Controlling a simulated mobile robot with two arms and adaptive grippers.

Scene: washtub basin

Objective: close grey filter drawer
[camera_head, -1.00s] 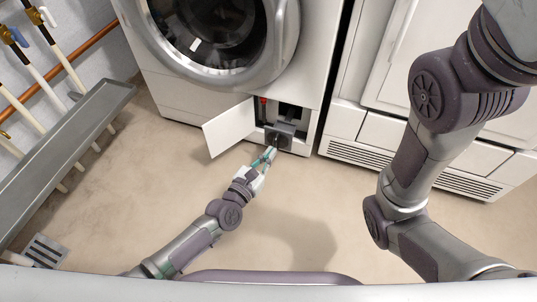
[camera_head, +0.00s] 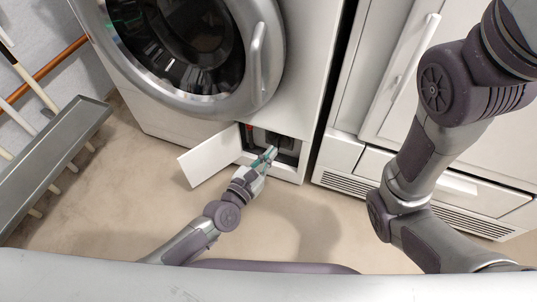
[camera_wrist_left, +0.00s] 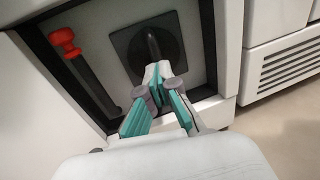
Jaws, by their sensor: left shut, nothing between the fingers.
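The grey filter drawer (camera_head: 273,139) is in the small opening at the bottom right of the washing machine. In the left wrist view its front is a dark square plate (camera_wrist_left: 128,45) with a round knob and upright grip, which looks about level with the grey panel around it. My left gripper (camera_head: 270,152) is shut and empty, its fingertips at the lower end of the grip in the left wrist view (camera_wrist_left: 158,72). I cannot tell whether they touch. The fingers hide part of the drawer. My right arm shows at the right, but its gripper is out of view.
The white flap door (camera_head: 210,157) of the opening hangs open to the left. A red-capped hose (camera_wrist_left: 63,40) is left of the drawer. A white cabinet (camera_head: 345,150) stands at the right, a grey trough (camera_head: 60,150) at the left. The floor is clear.

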